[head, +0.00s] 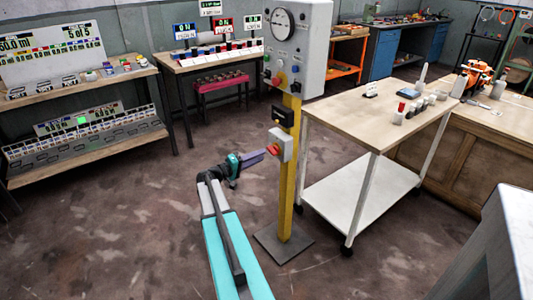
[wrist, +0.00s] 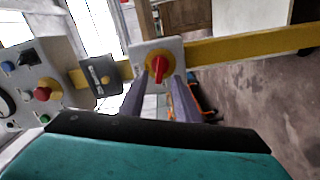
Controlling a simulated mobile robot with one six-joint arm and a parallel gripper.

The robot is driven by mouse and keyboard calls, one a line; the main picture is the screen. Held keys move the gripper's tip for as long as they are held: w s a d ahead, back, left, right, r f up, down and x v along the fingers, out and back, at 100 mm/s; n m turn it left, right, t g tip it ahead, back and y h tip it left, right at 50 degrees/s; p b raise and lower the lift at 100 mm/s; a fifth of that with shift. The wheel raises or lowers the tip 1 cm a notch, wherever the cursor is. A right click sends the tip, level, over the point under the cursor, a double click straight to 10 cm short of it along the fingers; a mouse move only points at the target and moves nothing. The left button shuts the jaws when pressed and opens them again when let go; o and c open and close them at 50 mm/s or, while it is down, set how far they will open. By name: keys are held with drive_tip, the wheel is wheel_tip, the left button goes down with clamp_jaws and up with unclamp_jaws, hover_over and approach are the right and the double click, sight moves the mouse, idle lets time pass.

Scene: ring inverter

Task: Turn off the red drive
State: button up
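A grey switch box (head: 287,143) with a red rotary knob (head: 272,150) is mounted low on a yellow post (head: 287,205). In the wrist view the red knob (wrist: 158,68) sits on a yellow disc, its handle lying roughly along the picture's vertical. My gripper (head: 262,154) is at the knob's left in the head view. In the wrist view my gripper (wrist: 158,95) has its two purple fingers apart, the knob showing between their tips. I cannot tell whether they touch it. A red-framed display (head: 222,24), seemingly reading ON, stands on the back bench.
A control panel (head: 296,45) with a gauge and a dark box (head: 283,115) sit above the switch box on the post. A wheeled table (head: 335,108) stands close at right. Shelves (head: 85,135) stand at left. The floor left of the post is clear.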

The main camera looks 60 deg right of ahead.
sight(270, 151)
drive_tip(key=shift+x, duration=2.45)
clamp_jaws()
